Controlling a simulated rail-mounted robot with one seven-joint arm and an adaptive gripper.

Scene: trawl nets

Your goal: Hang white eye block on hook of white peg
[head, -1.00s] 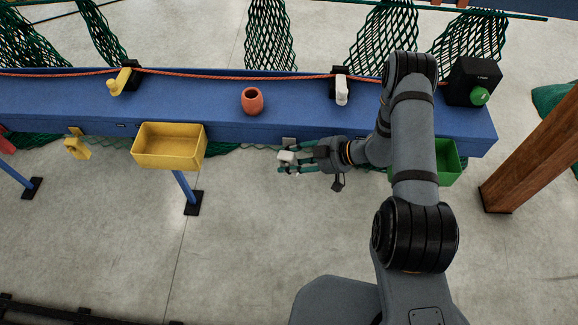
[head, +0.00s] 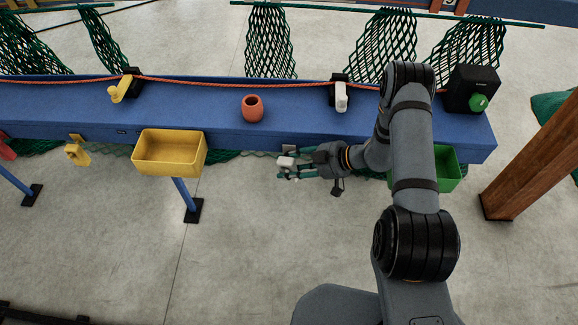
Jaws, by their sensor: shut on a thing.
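My gripper (head: 290,169) is shut on the white eye block (head: 286,162), in front of the blue bench's near edge. The block's white top shows between the fingers; its eye cannot be made out. The white peg (head: 341,97) stands on a black mount at the back of the bench, up and to the right of my gripper and apart from it. Its hook is too small to make out clearly.
The blue bench (head: 200,107) bears an orange pot (head: 252,108), a yellow peg (head: 120,90) and a black box with a green knob (head: 479,102). A yellow bin (head: 170,155), a yellow block (head: 77,153) and a green bin (head: 447,170) are along its front. A wooden post (head: 530,158) stands right.

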